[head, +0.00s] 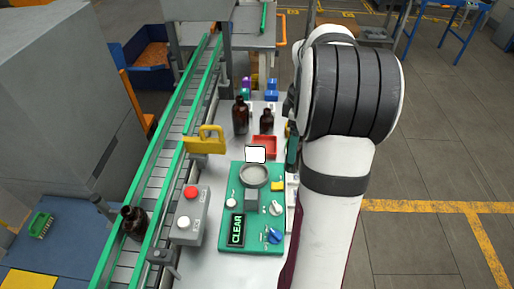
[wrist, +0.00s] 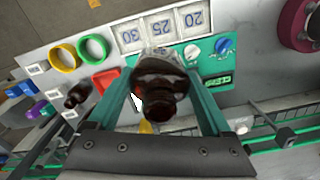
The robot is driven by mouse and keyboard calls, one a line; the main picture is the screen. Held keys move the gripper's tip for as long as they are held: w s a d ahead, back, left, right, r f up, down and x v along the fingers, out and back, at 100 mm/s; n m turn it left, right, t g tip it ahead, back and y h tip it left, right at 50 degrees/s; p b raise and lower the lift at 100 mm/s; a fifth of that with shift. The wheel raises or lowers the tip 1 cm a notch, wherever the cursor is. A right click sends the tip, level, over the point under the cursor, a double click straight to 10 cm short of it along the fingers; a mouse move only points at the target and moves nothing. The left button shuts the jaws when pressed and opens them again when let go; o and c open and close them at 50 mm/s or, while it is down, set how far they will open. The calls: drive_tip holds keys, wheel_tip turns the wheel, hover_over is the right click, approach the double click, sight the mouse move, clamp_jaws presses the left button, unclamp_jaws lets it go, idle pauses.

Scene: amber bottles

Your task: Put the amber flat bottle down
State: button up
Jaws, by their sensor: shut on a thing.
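The amber flat bottle (wrist: 160,82) is between the teal fingers of my gripper (wrist: 160,88) in the wrist view, seen from its dark cap end. The gripper is shut on it. Its lower end is hidden, so I cannot tell whether it touches the surface below. Behind it lie a row of white numbered places (wrist: 160,28) and the green control panel (wrist: 215,62). In the head view, my arm hides the bottle and most of my gripper; only a bit of teal finger (head: 292,151) shows.
Two other amber bottles, one taller (head: 240,115) and one shorter (head: 266,121), stand behind the red tray (head: 264,146). Another bottle (head: 134,222) is on the conveyor (head: 163,165). A yellow ring (wrist: 63,57) and green ring (wrist: 93,47) are beside the numbered places.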

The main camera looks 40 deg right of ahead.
drive_tip(key=w+a+n, duration=0.2)
drive_tip(key=w+a, duration=1.1)
drive_tip(key=w, duration=0.3)
drive_tip(key=w+a+n, duration=0.1)
drive_tip(key=w+a, duration=0.2)
drive_tip(key=a, duration=0.5)
drive_tip(key=w+a+n, duration=0.1)
drive_tip(key=w+a, duration=0.3)
drive_tip(key=a, duration=0.3)
drive_tip(key=f, duration=0.3)
drive_tip(key=a+f, duration=0.1)
drive_tip(key=f, duration=0.5)
drive_tip(key=shift+a+f, duration=0.1)
drive_tip(key=shift+a, duration=0.3)
drive_tip(key=shift+f, duration=0.15)
drive_tip(key=o, duration=1.4)
